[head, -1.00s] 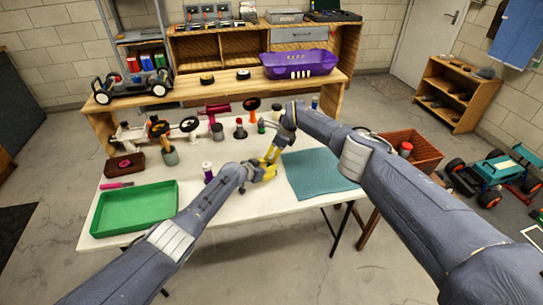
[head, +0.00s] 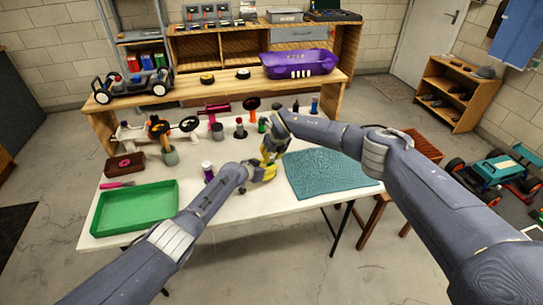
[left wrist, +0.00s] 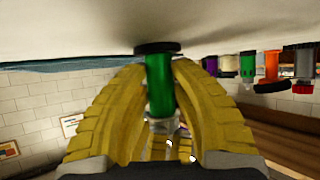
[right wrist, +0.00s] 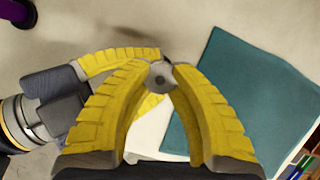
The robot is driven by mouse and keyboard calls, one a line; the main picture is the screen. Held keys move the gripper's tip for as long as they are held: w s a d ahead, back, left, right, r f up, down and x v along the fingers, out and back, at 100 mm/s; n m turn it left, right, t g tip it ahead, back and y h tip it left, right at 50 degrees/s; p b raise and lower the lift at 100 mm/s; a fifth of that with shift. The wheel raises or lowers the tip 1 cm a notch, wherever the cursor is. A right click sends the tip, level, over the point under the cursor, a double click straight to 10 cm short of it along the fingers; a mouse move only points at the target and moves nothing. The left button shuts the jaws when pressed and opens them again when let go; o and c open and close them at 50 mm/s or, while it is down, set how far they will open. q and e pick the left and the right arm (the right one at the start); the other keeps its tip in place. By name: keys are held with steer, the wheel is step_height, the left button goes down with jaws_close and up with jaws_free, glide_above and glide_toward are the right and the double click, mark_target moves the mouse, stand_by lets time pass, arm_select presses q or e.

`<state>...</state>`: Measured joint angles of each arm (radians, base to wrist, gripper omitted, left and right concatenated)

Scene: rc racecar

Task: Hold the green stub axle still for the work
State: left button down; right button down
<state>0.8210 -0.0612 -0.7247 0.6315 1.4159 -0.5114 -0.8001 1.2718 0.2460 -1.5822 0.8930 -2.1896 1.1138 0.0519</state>
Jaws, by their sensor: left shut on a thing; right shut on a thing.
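The green stub axle (left wrist: 158,85) stands between my left gripper's yellow fingers in the left wrist view, its round black base against the white table. My left gripper (head: 266,170) is shut on it. My right gripper (right wrist: 161,76) is shut on a round grey metal piece (right wrist: 160,75) with a dark centre, seen end-on in the right wrist view. A finger of my left gripper shows just beyond that piece. In the head view my grippers hide the axle.
A teal mat (head: 325,176) lies right of my grippers. A green tray (head: 135,208) is at the table's front left. Several small parts stand along the back of the table.

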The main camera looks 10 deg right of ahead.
arm_select(q)
steer(key=shift+a, duration=0.1)
arm_select(e)
steer(key=m, duration=0.2)
steer(key=m+h, duration=0.1)
steer(key=m, duration=0.1)
steer(key=shift+s+a+f+h, duration=0.1)
steer(key=shift+f+h, duration=0.05)
steer(key=shift+h, duration=0.15)
steer(key=shift+m+h, duration=0.4)
steer(key=shift+m, duration=0.8)
steer(key=c, duration=1)
jaws_free()
steer(key=shift+a, duration=0.1)
steer(key=shift+r, duration=0.55)
steer(key=v, duration=1.1)
steer(key=shift+s, duration=0.25)
